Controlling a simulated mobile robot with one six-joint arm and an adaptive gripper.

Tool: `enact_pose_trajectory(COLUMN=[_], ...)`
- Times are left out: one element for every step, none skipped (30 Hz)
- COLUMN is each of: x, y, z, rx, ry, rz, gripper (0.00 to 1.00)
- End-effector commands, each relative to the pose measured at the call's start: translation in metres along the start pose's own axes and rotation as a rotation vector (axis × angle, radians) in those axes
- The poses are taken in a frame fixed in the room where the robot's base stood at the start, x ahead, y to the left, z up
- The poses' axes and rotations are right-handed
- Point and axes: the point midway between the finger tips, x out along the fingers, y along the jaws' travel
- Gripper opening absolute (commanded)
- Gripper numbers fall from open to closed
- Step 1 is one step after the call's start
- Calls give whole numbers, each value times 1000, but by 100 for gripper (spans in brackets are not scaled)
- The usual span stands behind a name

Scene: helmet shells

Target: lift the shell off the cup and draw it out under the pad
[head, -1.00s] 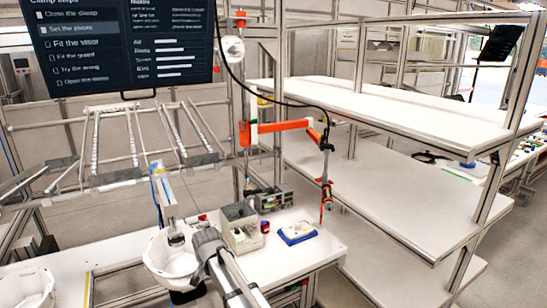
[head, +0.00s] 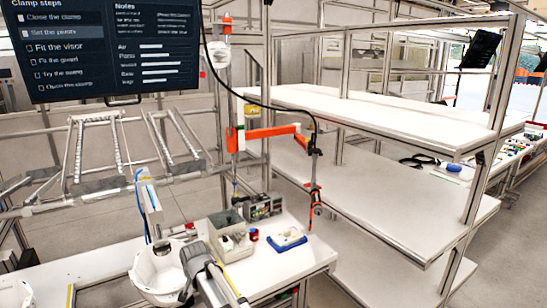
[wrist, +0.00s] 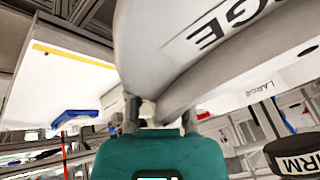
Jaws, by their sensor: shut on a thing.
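The shell (head: 158,275) is a white, open bowl at the lower left of the head view. In the wrist view it is a large pale curve (wrist: 165,45) with dark lettering, filling the top middle. My gripper (wrist: 160,115) is shut on the shell's edge, between its two dark fingers. The pad is probably the dark tip (head: 158,245) of the white upright with a blue hose, at the shell's far side. I cannot tell whether it touches the shell. The cup is hidden or not clear. A black disc marked FIRM (wrist: 294,157) shows at the wrist view's right.
A grey bin (head: 228,240) with parts, a small red can (head: 254,235) and a blue-and-white tray (head: 288,241) stand on the bench right of the shell. A second white shell (head: 14,292) is at the far left. Shelves (head: 400,195) stand at right.

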Motion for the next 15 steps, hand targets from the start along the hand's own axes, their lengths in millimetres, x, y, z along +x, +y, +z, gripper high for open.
enact_pose_trajectory(x=[2, 2, 2, 2, 2, 2, 2, 2, 2, 2, 2, 2, 2, 2, 2], y=[0, 0, 0, 0, 0, 0, 0, 0, 0, 0, 0, 0, 0, 0, 0], z=[0, 1, 1, 1, 1, 0, 0, 0, 0, 0, 0, 0, 0, 0, 0], rx=[1, 1, 1, 1, 1, 1, 1, 1, 1, 1, 1, 1, 1, 1, 1], ry=[1, 1, 1, 1, 1, 1, 1, 1, 1, 1, 1, 1, 1, 1, 1], rz=[-1, -1, -1, -1, -1, -1, -1, -1, -1, -1, -1, -1, -1, -1, -1], gripper=[0, 0, 0, 0, 0, 0, 0, 0, 0, 0, 0, 0, 0, 0, 32])
